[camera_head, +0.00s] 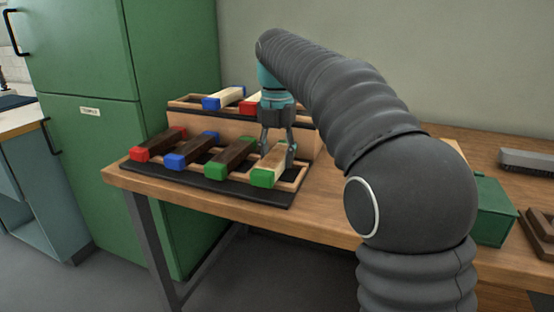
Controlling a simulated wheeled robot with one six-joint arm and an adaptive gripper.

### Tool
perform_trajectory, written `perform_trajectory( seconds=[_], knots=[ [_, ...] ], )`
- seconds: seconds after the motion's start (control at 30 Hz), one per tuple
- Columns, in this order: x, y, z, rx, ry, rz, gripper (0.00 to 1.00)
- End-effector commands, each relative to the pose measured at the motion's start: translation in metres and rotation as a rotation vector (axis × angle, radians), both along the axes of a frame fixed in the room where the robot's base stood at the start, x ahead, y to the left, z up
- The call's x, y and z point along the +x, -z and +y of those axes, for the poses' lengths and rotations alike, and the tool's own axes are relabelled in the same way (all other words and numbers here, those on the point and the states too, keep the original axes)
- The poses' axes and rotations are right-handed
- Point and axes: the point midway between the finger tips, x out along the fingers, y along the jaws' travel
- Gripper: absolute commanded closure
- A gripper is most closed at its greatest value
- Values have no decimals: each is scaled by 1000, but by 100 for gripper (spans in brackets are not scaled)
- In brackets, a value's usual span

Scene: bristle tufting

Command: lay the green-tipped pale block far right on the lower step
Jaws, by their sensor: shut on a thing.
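The green-tipped pale block (265,176) is at the far right of the lower step (225,187), with its green end toward the front edge. My gripper (277,150) comes down from above and is shut on this block near its middle. The block appears to lie in or just over the rightmost slot; I cannot tell whether it touches the step. To its left on the lower step lie dark blocks with a green tip (216,168), a blue tip (176,161) and a red tip (139,154).
The upper step (184,101) behind holds a blue-tipped pale block (211,103) and a red-tipped pale block (250,106), partly behind my gripper. A green box (494,211) and a grey-black brush-like object (527,161) are on the table's right side. My arm hides the middle right.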

Motion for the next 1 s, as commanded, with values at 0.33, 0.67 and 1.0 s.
perform_trajectory(
  seconds=[0.33,0.67,1.0],
  knots=[
    [0,6,0,1,0,-3,100],
    [0,8,0,1,0,-1,28],
    [0,-3,0,1,0,-3,28]
  ],
)
